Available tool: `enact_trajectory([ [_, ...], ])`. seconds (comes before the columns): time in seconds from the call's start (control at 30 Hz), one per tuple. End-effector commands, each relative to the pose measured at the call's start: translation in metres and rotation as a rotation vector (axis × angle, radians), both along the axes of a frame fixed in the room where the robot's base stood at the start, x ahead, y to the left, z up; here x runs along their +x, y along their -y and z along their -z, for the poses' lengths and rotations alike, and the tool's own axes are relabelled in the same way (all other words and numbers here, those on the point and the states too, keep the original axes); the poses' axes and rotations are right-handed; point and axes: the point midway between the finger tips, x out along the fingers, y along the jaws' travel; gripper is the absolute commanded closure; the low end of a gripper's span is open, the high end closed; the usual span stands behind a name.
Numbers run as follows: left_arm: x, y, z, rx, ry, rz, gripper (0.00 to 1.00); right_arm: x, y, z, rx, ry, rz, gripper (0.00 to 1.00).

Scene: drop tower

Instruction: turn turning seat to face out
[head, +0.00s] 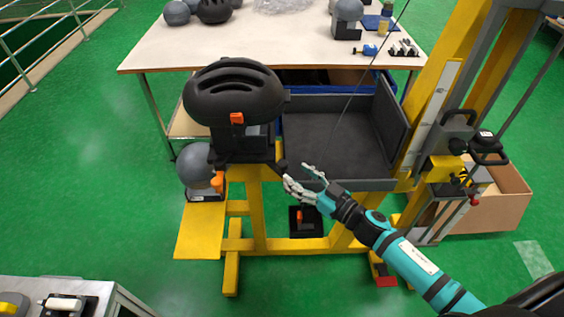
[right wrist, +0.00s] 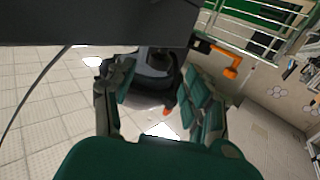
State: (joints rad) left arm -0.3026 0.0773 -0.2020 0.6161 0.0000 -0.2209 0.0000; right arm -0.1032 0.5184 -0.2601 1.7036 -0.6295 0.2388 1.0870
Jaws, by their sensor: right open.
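The turning seat (head: 243,157) is a dark mount on top of a yellow post at the left of the drop tower. A black vented helmet (head: 235,92) sits on it, with an orange clip (head: 237,118) on its near side. A short dark arm with a knob (head: 281,168) sticks out from the seat to the right. My right gripper (head: 298,178) is open, its fingers just right of this knob; whether they touch it I cannot tell. In the right wrist view my open fingers (right wrist: 160,118) frame a dark shape I cannot identify. My left gripper is not in view.
A dark open tray (head: 335,145) stands right of the seat, above my right arm. A yellow upright with a scale (head: 435,105) rises at right. A table (head: 270,35) with helmets and tools stands behind. A grey headform (head: 197,168) is below left. Green floor is clear at left.

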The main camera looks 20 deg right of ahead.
Motion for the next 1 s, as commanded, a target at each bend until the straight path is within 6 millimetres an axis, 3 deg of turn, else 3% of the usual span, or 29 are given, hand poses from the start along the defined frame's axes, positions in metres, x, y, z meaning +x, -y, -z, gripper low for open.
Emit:
enact_trajectory([
  [0.1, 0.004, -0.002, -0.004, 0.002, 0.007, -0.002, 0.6, 0.023, -0.012, -0.002, 0.002, 0.002, 0.0, 0.48],
  [0.3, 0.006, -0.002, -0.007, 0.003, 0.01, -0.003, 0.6, 0.047, -0.026, -0.001, 0.002, 0.0, 0.0, 0.48],
  [0.73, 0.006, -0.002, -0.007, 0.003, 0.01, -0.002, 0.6, 0.055, -0.031, 0.0, 0.0, 0.0, 0.0, 0.48],
  [1.0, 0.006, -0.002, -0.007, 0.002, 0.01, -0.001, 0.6, 0.055, -0.031, 0.0, 0.0, 0.0, 0.0, 0.82],
])
